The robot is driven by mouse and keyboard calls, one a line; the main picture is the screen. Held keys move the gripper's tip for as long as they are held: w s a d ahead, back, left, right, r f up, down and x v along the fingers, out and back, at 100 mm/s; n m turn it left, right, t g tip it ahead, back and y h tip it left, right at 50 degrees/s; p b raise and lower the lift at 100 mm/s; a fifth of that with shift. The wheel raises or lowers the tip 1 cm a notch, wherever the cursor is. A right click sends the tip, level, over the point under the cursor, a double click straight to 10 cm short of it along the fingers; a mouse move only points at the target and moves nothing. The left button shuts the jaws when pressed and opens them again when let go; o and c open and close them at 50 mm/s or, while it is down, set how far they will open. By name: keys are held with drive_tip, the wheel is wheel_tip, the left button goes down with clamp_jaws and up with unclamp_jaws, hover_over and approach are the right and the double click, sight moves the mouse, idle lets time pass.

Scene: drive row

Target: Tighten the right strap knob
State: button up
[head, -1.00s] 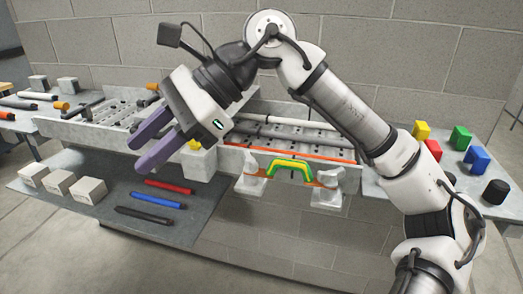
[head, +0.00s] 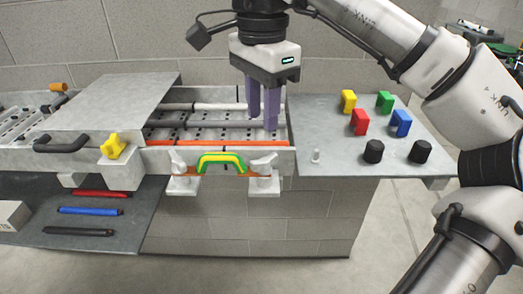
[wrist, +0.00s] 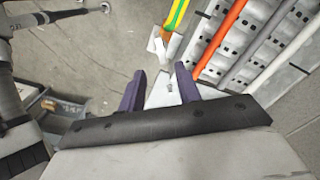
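The right knob also shows in the wrist view (wrist: 158,47), beyond my fingertips. My gripper (head: 263,122) points down over the right end of the bed, behind and above the right knob. Its purple fingers are apart, with nothing held between them, and do not touch the knob.
A yellow knob (head: 113,147) is at the left by a grey cover plate (head: 110,100). Red, blue and black bars lie on the lower shelf.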

sight(262, 157)
wheel_tip(262, 157, down, 9)
drive_tip(key=shift+p, duration=0.55)
clamp_jaws()
